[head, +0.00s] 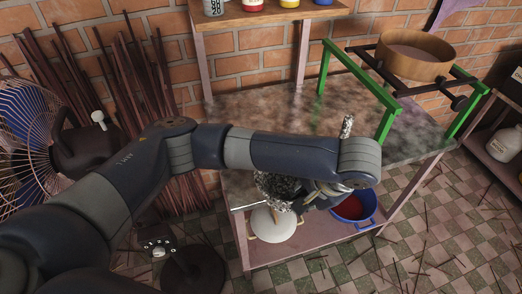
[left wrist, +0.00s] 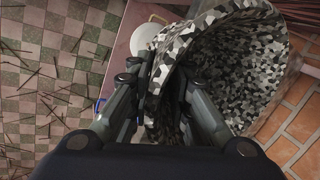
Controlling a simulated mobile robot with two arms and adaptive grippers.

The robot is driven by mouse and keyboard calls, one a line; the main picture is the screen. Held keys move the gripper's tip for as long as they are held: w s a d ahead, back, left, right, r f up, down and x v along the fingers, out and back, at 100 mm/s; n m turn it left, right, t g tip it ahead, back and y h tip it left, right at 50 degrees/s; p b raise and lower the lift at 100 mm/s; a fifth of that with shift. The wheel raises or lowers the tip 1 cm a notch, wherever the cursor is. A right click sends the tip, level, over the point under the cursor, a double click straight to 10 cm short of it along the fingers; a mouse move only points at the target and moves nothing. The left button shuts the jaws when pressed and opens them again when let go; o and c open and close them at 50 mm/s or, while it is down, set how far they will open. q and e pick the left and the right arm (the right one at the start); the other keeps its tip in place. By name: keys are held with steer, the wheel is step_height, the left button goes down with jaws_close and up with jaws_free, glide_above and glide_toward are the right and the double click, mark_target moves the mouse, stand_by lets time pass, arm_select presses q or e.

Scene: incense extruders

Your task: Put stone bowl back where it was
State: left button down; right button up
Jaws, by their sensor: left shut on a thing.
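The stone bowl, speckled black, white and grey, shows in the head view (head: 277,187) at the front edge of the table, partly hidden by my left arm. In the left wrist view the bowl (left wrist: 238,60) is large and close, with its hollow inside visible. My left gripper (head: 316,196) is shut on the bowl's wall. In the left wrist view the gripper (left wrist: 168,82) has one finger outside the wall and the other inside it. Whether the bowl touches the table is hidden. My right gripper is in neither view.
The stone-topped table (head: 250,110) is mostly clear behind my arm. A speckled rod (head: 347,126) stands up behind my wrist. A green frame (head: 390,118) carries a wooden sieve (head: 414,55) at the right. A blue basin (head: 368,217) and a white pot (head: 270,226) sit below.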

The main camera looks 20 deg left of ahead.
mark_target(287, 184)
arm_select(q)
steer(key=shift+w+d+r, duration=0.15)
steer(key=shift+r, duration=0.1)
steer(key=shift+w+f, duration=0.1)
steer(key=shift+w, duration=0.1)
steer(key=w+a, duration=0.2)
steer(key=w+a+b, duration=0.1)
steer(key=shift+w+a+f, duration=0.15)
steer(key=shift+a+f, duration=0.1)
steer(key=shift+f, duration=0.05)
steer(key=w+a, duration=0.2)
steer(key=w, duration=0.1)
steer(key=w+a, duration=0.3)
steer(key=shift+w+a+f+p, duration=0.1)
steer(key=shift+a+f+p, duration=0.1)
steer(key=shift+a+p, duration=0.2)
steer(key=shift+w+a+f, duration=0.1)
steer(key=shift+w+a, duration=0.55)
steer(key=shift+w, duration=0.1)
steer(key=shift+w+a+f, duration=0.1)
steer(key=shift+a+f, duration=0.05)
steer(key=shift+f, duration=0.15)
steer(key=shift+f+p, duration=0.35)
steer(key=shift+f, duration=1.15)
